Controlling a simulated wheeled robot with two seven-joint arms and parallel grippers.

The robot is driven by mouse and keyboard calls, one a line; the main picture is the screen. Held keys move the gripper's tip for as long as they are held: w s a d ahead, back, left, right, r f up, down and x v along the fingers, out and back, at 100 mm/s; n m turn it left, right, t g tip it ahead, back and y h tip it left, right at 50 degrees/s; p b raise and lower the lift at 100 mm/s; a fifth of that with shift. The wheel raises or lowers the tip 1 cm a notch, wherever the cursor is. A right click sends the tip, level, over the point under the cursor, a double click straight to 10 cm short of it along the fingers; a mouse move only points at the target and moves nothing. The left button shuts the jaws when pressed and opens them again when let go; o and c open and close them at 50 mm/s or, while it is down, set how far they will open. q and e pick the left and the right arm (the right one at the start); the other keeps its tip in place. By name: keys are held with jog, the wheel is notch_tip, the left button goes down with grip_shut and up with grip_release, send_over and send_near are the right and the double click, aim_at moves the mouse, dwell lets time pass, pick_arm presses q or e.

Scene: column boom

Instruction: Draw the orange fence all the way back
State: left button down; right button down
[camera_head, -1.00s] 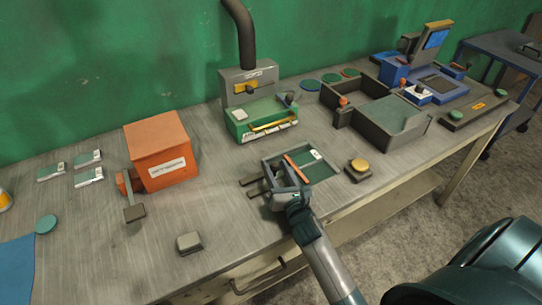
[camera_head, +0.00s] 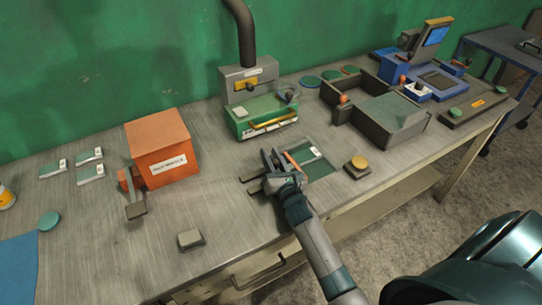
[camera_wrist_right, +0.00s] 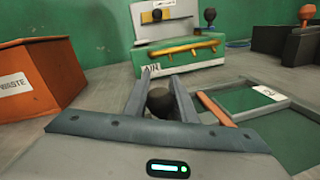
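The orange fence (camera_head: 291,159) is a thin bar at the left part of a green plate in a dark frame (camera_head: 320,169) on the workbench. It also shows in the right wrist view (camera_wrist_right: 216,109), just right of my right gripper's fingers. My right gripper (camera_head: 271,156) is low over the bench at the fence's left. In the wrist view its two fingers (camera_wrist_right: 160,88) stand apart, with a dark rounded knob (camera_wrist_right: 159,102) between them. I cannot tell whether they touch the knob. The gripper hides the fence's near end. My left gripper is out of view.
A green-and-grey machine (camera_head: 262,115) stands behind the plate. An orange waste box (camera_head: 160,142) with a lever is left. A yellow button (camera_head: 359,163) and a dark open tray (camera_head: 380,143) are right. Two dark rods (camera_head: 252,184) extend left of the gripper.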

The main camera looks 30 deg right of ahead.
jog(key=a+b, duration=0.1)
jog(key=a, duration=0.6)
jog(key=shift+a+f, duration=0.1)
jog(key=shift+a, duration=0.15)
jog(key=shift+d, duration=0.1)
jog(key=c, duration=1.8)
grip_release()
jog(key=o, duration=0.3)
jog(key=shift+a, duration=0.2)
jog(key=shift+o, duration=0.2)
jog(key=shift+s+d, duration=0.1)
